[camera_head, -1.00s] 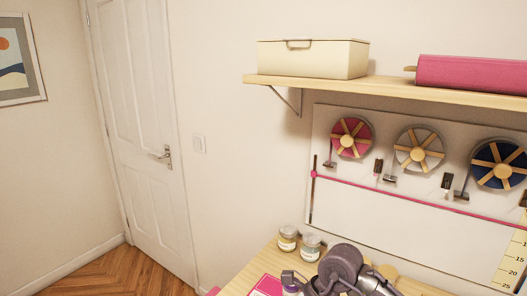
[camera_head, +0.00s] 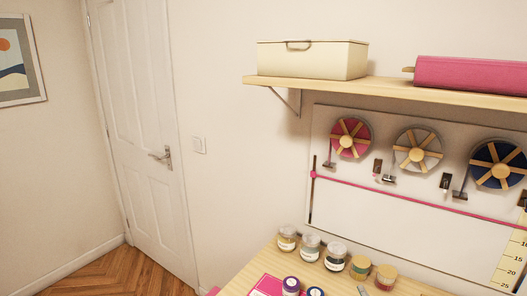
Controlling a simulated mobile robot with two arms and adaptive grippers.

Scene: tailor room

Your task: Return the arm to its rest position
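Neither of my grippers shows in the head view, and no part of my arms is visible. The wooden table (camera_head: 262,266) shows at the bottom of the view, cut off by the lower edge. A row of small jars stands along its back edge, among them a jar with yellowish contents (camera_head: 287,240), a pale jar (camera_head: 310,249) and a dark jar (camera_head: 335,258).
Purple-topped items (camera_head: 290,285) and a pink flat item (camera_head: 264,287) lie nearer. Above, a wall shelf (camera_head: 390,88) holds a cream box (camera_head: 312,61) and a pink case (camera_head: 470,75). A white door (camera_head: 145,140) is at left.

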